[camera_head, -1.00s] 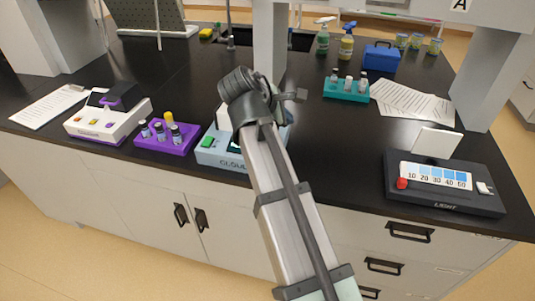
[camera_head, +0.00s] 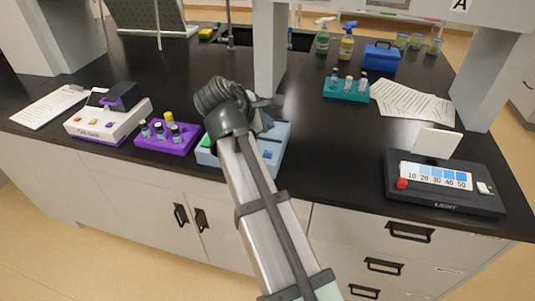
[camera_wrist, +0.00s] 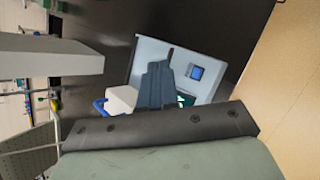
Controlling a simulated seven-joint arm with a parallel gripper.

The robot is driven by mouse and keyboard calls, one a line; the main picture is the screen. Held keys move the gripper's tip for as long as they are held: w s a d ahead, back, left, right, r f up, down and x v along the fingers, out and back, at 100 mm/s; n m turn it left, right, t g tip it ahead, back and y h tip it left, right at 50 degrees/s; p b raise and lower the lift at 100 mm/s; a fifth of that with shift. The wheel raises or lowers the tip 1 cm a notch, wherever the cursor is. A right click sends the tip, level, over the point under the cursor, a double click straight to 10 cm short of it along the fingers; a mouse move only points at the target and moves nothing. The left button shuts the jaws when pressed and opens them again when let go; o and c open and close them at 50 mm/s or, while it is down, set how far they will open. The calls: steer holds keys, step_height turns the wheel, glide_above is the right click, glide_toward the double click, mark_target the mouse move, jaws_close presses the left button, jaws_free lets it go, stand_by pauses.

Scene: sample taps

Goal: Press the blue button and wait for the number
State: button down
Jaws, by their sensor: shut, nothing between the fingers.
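A light blue device (camera_head: 277,142) stands near the front edge of the bench, partly hidden behind my arm. Its blue button (camera_head: 267,154) shows to the right of my arm, and a green button (camera_head: 206,142) shows to the left. In the wrist view the blue button (camera_wrist: 196,73) sits in a square on the device's pale top (camera_wrist: 150,50). My gripper (camera_wrist: 156,66) is shut and empty, over the device and to the left of the blue button in that view. The gap between fingertips and device cannot be told. My gripper's fingers are mostly hidden in the head view.
A purple vial rack (camera_head: 152,143) and a white-and-purple instrument (camera_head: 90,122) stand to the left. A black light box (camera_head: 440,203) with a red knob is at the right. A teal rack (camera_head: 345,92) and papers (camera_head: 410,100) lie behind. The bench between device and light box is clear.

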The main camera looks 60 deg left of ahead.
steer(key=shift+f, duration=3.7)
steer(key=shift+f, duration=0.2)
steer(key=shift+f, duration=0.25)
steer(key=shift+f, duration=0.35)
steer(key=shift+r, duration=0.8)
steer(key=shift+r, duration=0.15)
steer(key=shift+r, duration=2.35)
